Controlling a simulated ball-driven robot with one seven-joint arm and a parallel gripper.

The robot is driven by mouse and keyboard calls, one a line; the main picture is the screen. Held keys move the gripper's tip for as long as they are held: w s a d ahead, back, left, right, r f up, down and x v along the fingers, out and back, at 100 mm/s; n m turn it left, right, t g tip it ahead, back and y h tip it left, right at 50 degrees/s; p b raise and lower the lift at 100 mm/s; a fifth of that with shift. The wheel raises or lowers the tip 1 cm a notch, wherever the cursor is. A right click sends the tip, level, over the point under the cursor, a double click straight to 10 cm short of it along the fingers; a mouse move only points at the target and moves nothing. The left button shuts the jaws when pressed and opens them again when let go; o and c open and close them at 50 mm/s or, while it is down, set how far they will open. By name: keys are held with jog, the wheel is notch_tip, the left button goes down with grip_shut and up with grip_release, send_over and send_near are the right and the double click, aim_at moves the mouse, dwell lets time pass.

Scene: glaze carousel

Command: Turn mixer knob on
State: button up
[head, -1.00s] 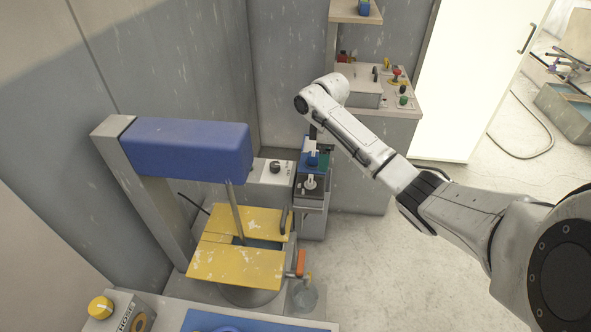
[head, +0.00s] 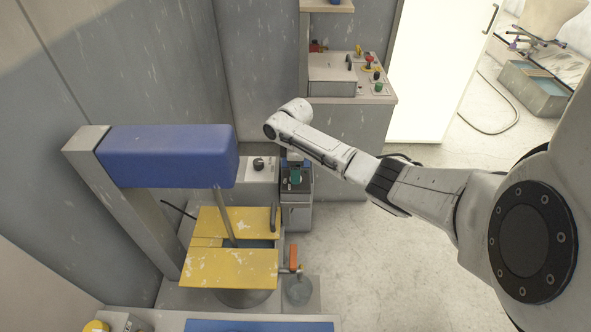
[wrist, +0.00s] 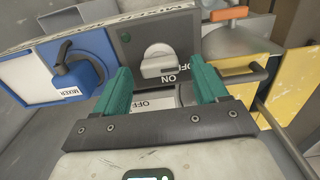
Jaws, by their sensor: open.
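A white rotary knob (wrist: 158,58) sits on a dark grey panel (wrist: 185,25) in the wrist view, with ON and OFF labels and a small green spot beside it. My gripper (wrist: 159,71) has two green fingers spread apart, with the knob beyond and between their tips. No contact shows. Which label the knob points at I cannot tell.
A white box with a black knob (head: 258,164) stands left of the cabinet. The blue-headed machine (head: 170,155) and yellow covers (head: 232,268) are farther left. An orange handle (head: 293,257) sticks out near the front.

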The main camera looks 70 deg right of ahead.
jog(key=shift+f, duration=0.45)
jog(key=c, duration=1.1)
jog(key=shift+o, duration=0.2)
